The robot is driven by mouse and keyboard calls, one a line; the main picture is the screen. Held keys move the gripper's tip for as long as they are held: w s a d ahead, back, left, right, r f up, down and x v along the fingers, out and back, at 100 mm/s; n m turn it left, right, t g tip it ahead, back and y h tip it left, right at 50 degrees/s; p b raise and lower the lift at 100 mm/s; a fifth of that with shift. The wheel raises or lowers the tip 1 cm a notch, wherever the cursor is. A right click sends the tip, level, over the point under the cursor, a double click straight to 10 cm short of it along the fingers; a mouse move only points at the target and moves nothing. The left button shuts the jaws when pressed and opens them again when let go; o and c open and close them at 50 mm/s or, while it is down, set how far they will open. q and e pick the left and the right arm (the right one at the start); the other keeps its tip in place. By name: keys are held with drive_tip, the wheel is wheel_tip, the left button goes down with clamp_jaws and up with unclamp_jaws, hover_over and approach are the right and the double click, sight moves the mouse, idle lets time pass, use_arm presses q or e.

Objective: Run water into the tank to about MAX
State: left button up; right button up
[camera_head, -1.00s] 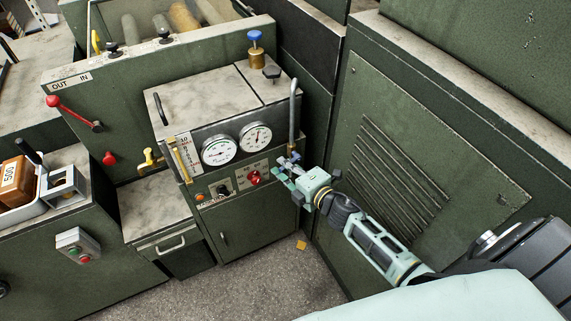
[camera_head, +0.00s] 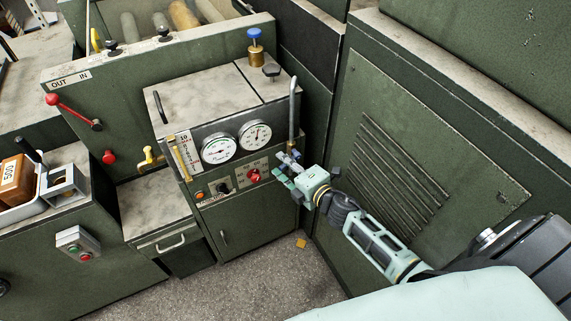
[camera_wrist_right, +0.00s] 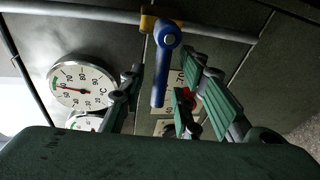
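The tank unit (camera_head: 225,95) is a green cabinet with a marbled grey top, two round dials and a vertical sight glass (camera_head: 180,160) beside a white scale. My right gripper (camera_head: 286,167) is at the pipe's lower end. In the right wrist view, a blue valve lever (camera_wrist_right: 160,80) on a yellow fitting (camera_wrist_right: 149,22) lies between the fingers of the right gripper (camera_wrist_right: 172,92). The fingers are apart, with gaps either side of the lever. My left gripper is out of view.
A red knob (camera_head: 254,176) and a black knob (camera_head: 223,187) sit on the tank's front panel. A blue-topped brass valve (camera_head: 255,47) stands on top. A louvred green panel (camera_head: 400,180) is close on the right.

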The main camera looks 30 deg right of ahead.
drive_tip(key=v, duration=1.2)
idle(0.4)
drive_tip(key=s+d+f+m+g+h, duration=0.15)
drive_tip(key=s+f+m, duration=0.25)
drive_tip(key=f, duration=0.5)
drive_tip(key=s+f+m+g+h, duration=0.1)
drive_tip(key=s+f+m+g, duration=0.25)
drive_tip(key=f, duration=0.65)
drive_tip(key=s+d+f+m+g+h, duration=0.1)
drive_tip(key=s+f+m, duration=0.3)
drive_tip(key=f, duration=0.5)
drive_tip(key=s+a+f+m+g, duration=0.2)
drive_tip(key=s+f, duration=0.3)
drive_tip(key=s, duration=0.4)
drive_tip(key=s+a+f+m+g, duration=0.2)
drive_tip(key=s+f, duration=0.3)
drive_tip(key=s, duration=0.4)
drive_tip(key=s+a+f+m+g, duration=0.3)
drive_tip(key=s+f+g, duration=0.1)
drive_tip(key=s, duration=0.5)
drive_tip(key=shift+s+a+f, duration=0.25)
drive_tip(key=shift+s+f, duration=0.1)
drive_tip(key=shift+f, duration=0.4)
